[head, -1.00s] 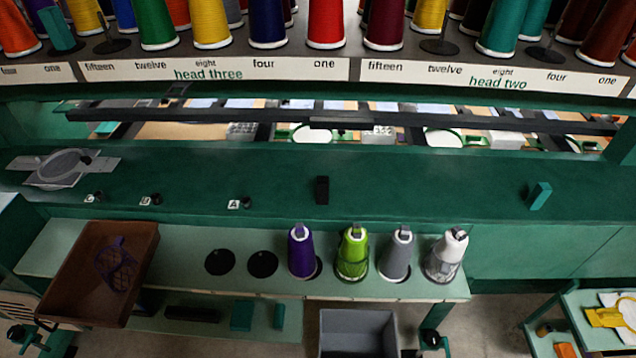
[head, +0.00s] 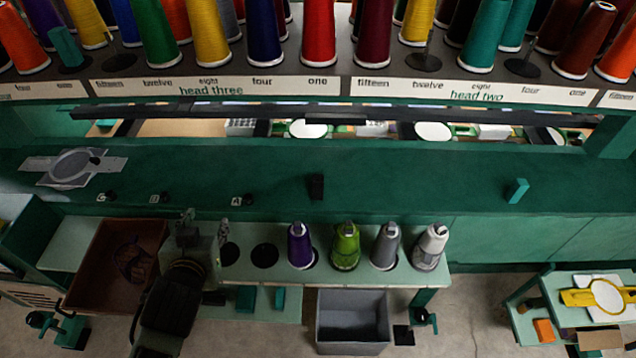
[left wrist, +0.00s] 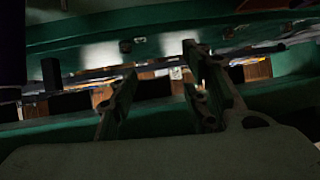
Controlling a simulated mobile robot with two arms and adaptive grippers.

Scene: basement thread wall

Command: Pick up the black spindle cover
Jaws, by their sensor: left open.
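The likely black spindle cover (head: 316,187) is a small dark upright block on the long green ledge, near the middle of the head view. My left gripper (head: 204,222) is open and empty. It is over the left part of the pale green shelf, to the left of the block and nearer to me, clearly apart from it. In the left wrist view the two fingers (left wrist: 160,66) stand apart with nothing between them. A dark upright block (left wrist: 51,76) shows at the left there; I cannot tell which one it is. My right gripper is not in view.
Purple, green, grey and white thread cones (head: 388,246) stand on the pale shelf. A brown tray (head: 88,262) lies at its left, and a grey bin (head: 352,335) is below. A teal block (head: 517,190) stands farther right on the ledge. Thread cones line the rack above.

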